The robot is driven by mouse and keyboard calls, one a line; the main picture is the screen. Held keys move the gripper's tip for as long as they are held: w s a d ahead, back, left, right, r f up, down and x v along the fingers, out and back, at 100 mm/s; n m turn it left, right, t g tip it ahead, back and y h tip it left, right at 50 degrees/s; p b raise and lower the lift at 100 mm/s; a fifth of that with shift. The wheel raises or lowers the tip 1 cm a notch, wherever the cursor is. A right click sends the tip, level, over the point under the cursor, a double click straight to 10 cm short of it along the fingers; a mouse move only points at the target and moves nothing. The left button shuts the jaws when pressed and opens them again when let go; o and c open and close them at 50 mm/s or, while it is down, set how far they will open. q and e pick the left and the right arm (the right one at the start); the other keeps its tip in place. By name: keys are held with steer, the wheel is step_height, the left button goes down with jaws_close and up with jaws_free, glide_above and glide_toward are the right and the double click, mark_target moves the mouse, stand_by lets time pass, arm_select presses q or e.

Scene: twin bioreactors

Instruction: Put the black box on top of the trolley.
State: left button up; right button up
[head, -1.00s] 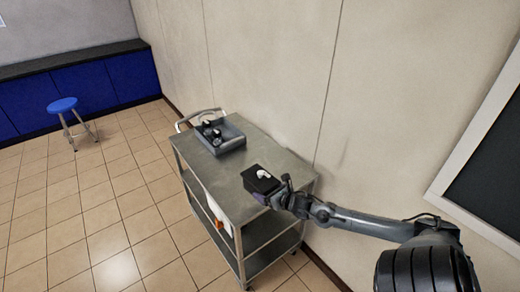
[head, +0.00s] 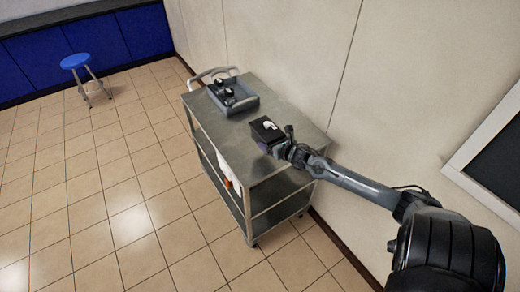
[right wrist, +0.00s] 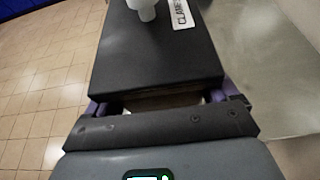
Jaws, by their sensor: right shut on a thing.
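The black box (head: 266,130) has a white part on its top face and shows over the near end of the grey metal trolley (head: 252,165). My right gripper (head: 278,148) is shut on the box's near side. In the right wrist view the black box (right wrist: 155,60) fills the middle, with a white knob and a label on top, and purple finger parts show at both sides of its near end. I cannot tell whether the box touches the trolley top. My left gripper is not in view.
A grey tray (head: 240,100) with small dark items stands at the trolley's far end, by the handle. The trolley stands along the wall. A blue stool (head: 75,62) is at the far left. Bare trolley top lies around the box.

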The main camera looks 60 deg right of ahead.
steer(key=w+f, duration=0.2)
steer(key=w, duration=0.1)
steer(key=w+f, duration=0.1)
steer(key=w, duration=0.1)
steer(key=shift+w+a+b, duration=0.1)
steer(key=shift+w+b, duration=0.15)
steer(key=shift+b, duration=0.15)
steer(key=shift+f, duration=2.1)
steer(key=shift+b, duration=0.3)
